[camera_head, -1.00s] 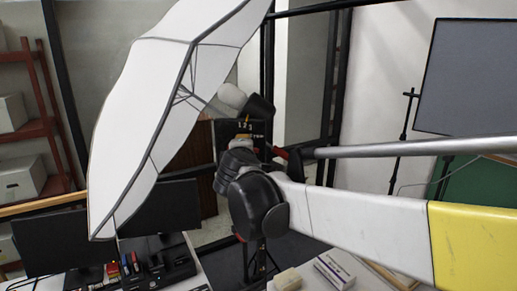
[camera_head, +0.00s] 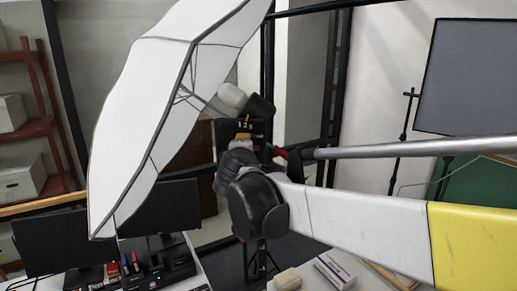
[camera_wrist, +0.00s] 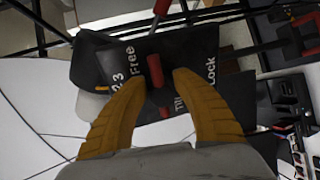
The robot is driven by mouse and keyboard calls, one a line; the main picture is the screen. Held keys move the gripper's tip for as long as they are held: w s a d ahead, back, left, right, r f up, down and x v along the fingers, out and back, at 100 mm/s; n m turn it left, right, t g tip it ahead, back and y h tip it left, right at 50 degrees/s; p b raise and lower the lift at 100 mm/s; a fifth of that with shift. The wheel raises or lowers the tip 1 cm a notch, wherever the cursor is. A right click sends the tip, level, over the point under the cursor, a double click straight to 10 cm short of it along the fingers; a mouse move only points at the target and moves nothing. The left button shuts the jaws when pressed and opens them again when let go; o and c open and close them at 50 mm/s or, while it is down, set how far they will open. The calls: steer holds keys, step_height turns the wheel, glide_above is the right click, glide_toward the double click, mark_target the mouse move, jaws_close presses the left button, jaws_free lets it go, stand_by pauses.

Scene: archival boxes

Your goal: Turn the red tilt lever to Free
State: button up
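The red tilt lever (camera_wrist: 155,72) stands on a black panel (camera_wrist: 100,62) in the wrist view, between the printed words "Free" on the left and "Tilt Lock" on the right. Small gaps seem to show beside the lever; contact is not clear.
A large white umbrella (camera_head: 150,90) spreads left of the lamp head. A grey metal boom (camera_head: 400,147) runs off to the right. Monitors (camera_head: 160,208) stand at the lower left, and a small white box (camera_head: 334,271) lies on the table below my arm.

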steer(key=shift+a, duration=0.1)
steer(key=a+v, duration=0.1)
steer(key=v, duration=1.1)
steer(key=shift+d, duration=0.5)
steer(key=s+d+f+m+g+h+b, duration=0.1)
steer(key=s+d+f+m+g+b, duration=0.15)
steer(key=d+f+b, duration=0.4)
steer(key=s+d+f+m+g+h+b, duration=0.1)
steer(key=s+d+f+m+b, duration=0.25)
steer(key=d+f, duration=0.6)
steer(key=s+d+f+m+g+h+b, duration=0.15)
steer(key=d+f+m+b, duration=0.35)
steer(key=f, duration=0.5)
steer(key=s+d+f+m+g+b, duration=0.1)
steer(key=s+f+b, duration=0.3)
steer(key=f, duration=0.4)
steer(key=s+d+f+m+g+y+b, duration=0.1)
steer(key=s+d+f+m+b, duration=0.2)
steer(key=f, duration=0.6)
steer(key=s+d+f+m+g+y+b, duration=0.1)
steer(key=s+d+f+m+b, duration=0.1)
steer(key=s+f+b, duration=0.5)
step_height(320, 180, down, 2)
steer(key=shift+s+d+f+m+g+b, duration=0.2)
steer(key=shift+m+g+b, duration=0.25)
steer(key=shift+m, duration=0.45)
